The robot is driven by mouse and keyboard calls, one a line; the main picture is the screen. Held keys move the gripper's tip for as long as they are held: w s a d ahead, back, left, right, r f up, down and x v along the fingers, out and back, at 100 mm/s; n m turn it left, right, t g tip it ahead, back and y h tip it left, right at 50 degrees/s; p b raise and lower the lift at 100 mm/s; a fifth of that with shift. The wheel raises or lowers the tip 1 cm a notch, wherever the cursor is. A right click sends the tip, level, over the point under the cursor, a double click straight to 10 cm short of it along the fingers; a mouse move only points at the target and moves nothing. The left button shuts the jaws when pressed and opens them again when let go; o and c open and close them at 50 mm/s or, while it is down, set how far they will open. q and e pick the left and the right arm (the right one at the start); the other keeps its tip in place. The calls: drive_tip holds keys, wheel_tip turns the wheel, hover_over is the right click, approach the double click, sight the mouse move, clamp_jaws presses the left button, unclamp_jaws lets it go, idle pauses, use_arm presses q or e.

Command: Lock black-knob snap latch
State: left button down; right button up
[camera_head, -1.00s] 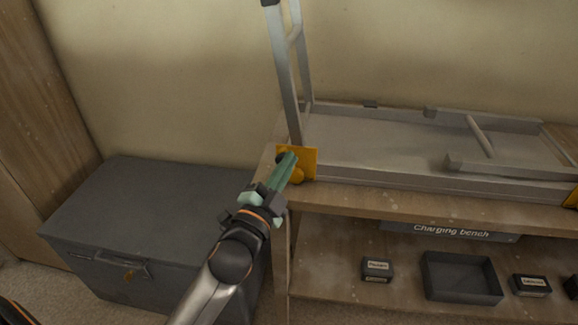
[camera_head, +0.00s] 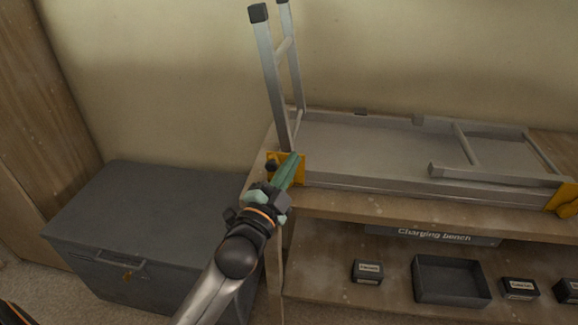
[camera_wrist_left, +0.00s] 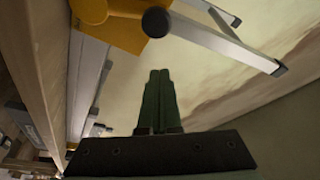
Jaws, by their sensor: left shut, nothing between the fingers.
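The black knob (camera_head: 271,165) of the snap latch sits on a yellow bracket (camera_head: 300,172) at the left front corner of a grey folding frame (camera_head: 350,150). A pair of metal legs (camera_head: 270,85) stands up from that corner. In the left wrist view the black knob (camera_wrist_left: 156,22) shows large next to the yellow bracket (camera_wrist_left: 120,30). My left gripper (camera_head: 292,158) is shut and empty, its green fingers together in front of the bracket. In the left wrist view its fingertips (camera_wrist_left: 159,72) lie just below the knob, with a gap between. My right gripper is not in view.
The frame lies on a wooden bench (camera_head: 400,208) labelled "Charging bench". Small black boxes (camera_head: 367,272) and an open dark tray (camera_head: 450,280) stand on the lower shelf. A grey chest (camera_head: 140,225) stands left of the bench. A second yellow bracket (camera_head: 567,197) is at the far right.

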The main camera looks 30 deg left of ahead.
use_arm(q)
drive_tip(key=s+f+b, duration=0.1)
drive_tip(key=s+b, duration=0.1)
drive_tip(key=s, duration=0.7)
drive_tip(key=shift+s+f, duration=0.4)
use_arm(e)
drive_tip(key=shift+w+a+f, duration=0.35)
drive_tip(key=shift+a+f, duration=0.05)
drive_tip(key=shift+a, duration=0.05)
use_arm(q)
drive_tip(key=shift+f, duration=0.1)
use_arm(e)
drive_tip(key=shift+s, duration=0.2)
